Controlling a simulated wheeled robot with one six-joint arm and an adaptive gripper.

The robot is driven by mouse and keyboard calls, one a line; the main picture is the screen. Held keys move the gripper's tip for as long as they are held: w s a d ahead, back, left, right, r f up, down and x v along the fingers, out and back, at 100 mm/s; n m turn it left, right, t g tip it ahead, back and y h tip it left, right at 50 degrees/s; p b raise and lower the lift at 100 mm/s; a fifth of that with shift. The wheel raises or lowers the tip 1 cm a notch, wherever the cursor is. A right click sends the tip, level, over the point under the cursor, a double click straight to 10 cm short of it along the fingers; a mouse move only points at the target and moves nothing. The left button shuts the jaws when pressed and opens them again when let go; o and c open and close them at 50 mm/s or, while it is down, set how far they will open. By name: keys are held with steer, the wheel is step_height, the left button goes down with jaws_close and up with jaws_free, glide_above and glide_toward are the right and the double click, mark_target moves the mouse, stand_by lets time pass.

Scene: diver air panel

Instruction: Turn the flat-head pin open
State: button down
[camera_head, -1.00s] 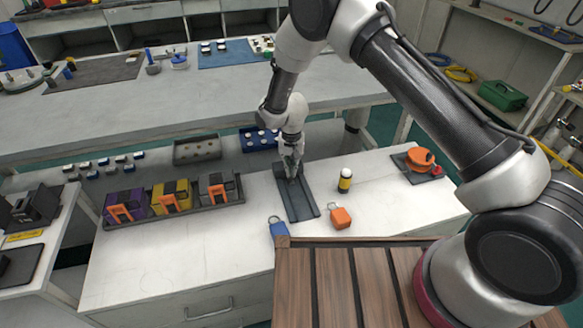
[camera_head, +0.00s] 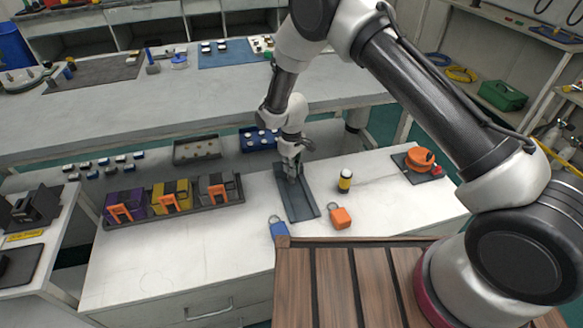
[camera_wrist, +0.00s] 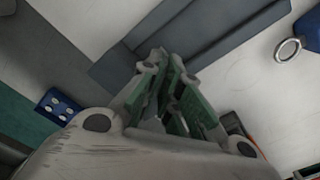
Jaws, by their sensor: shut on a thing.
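My gripper (camera_head: 292,177) points down at the dark grey channel-shaped panel (camera_head: 300,205) on the white bench. In the wrist view my gripper's green-padded fingers (camera_wrist: 172,75) are close together over that dark panel (camera_wrist: 195,35). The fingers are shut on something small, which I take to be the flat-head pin. The pin itself is hidden between and behind the fingers in both views, so its angle cannot be told.
A yellow-and-black cylinder (camera_head: 345,180), an orange padlock-like tag (camera_head: 340,217) and a blue one (camera_head: 278,228) stand near the panel. A rack (camera_head: 225,197) with purple, yellow and grey blocks lies left. An orange round object (camera_head: 420,157) sits right.

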steer(key=n, duration=0.4)
steer(key=shift+s+f+n, duration=0.15)
steer(key=shift+n, duration=0.15)
steer(key=n, duration=0.3)
steer(key=shift+d+n, duration=0.1)
steer(key=shift+n, duration=0.2)
steer(key=n, duration=1.2)
steer(key=shift+n, duration=0.3)
steer(key=n, duration=0.3)
steer(key=shift+n, duration=0.4)
steer(key=n, duration=0.3)
steer(key=shift+n, duration=2.1)
